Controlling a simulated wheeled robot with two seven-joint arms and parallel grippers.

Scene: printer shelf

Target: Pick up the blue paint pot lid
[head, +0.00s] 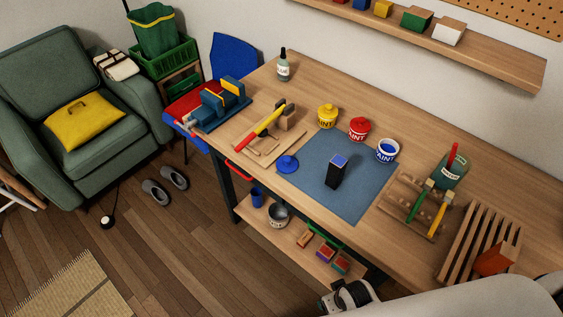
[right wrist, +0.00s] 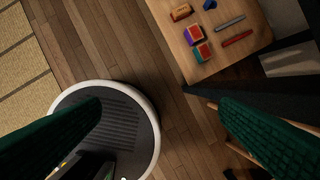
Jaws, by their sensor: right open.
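The blue paint pot lid (head: 287,164) lies flat on the workbench, at the left edge of the blue-grey mat (head: 365,195). The white paint pot with blue inside (head: 387,151) stands open at the mat's back right corner. My right gripper (right wrist: 160,105) is open and empty in the right wrist view, its two dark green fingers wide apart above the floor. It is away from the lid, which does not show in that view. My left gripper is not in view.
A yellow pot (head: 327,115) and a red pot (head: 359,128) stand behind the mat. A black box with a blue top (head: 337,172) stands on it. A slatted rack (head: 475,240) is at right.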

